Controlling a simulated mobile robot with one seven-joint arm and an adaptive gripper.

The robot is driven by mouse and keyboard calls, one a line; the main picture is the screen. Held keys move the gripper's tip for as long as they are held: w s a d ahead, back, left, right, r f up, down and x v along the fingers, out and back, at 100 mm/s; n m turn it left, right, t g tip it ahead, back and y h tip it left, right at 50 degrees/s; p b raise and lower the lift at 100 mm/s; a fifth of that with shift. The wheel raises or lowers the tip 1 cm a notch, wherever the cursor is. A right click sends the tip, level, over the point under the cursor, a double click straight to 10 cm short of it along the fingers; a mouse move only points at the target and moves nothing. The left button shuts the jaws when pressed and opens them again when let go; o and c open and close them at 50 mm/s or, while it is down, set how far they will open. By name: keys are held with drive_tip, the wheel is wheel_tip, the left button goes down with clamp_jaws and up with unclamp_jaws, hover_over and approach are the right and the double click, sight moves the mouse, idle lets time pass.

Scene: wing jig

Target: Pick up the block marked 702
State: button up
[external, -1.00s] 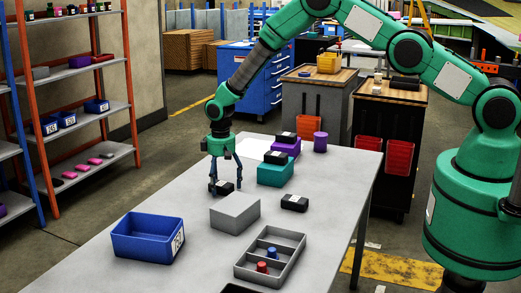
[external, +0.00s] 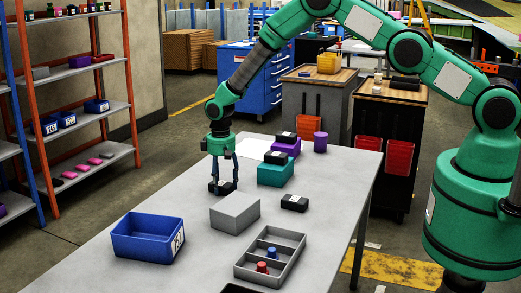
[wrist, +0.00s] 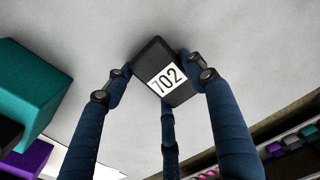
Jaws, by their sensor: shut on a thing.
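The black block marked 702 (wrist: 150,62) sits between the fingers of my gripper (wrist: 160,75) in the wrist view. Its white label reads 702. In the external view my gripper (external: 222,186) points down at the table, and the block (external: 217,188) shows low between its fingers, partly hidden by them. The fingers are shut on the block. I cannot tell whether the block still touches the table.
A grey box (external: 235,212) stands just in front. A teal box (external: 275,173) and a purple box (external: 287,147) with black blocks on top stand to the right. Another black block (external: 294,202), a blue bin (external: 148,238) and a grey divided tray (external: 270,257) are on the table (external: 130,195).

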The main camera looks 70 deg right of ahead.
sight(225, 182)
drive_tip(key=shift+w+r, duration=0.1)
drive_tip(key=shift+r, duration=1.1)
drive_tip(key=shift+s+r, duration=0.5)
drive_tip(key=shift+r, duration=0.1)
drive_tip(key=s, duration=0.5)
drive_tip(key=s+r, duration=0.1)
drive_tip(key=s, duration=0.9)
drive_tip(key=shift+a+r, duration=0.2)
drive_tip(key=shift+a, duration=0.15)
drive_tip(key=shift+s+a, duration=0.1)
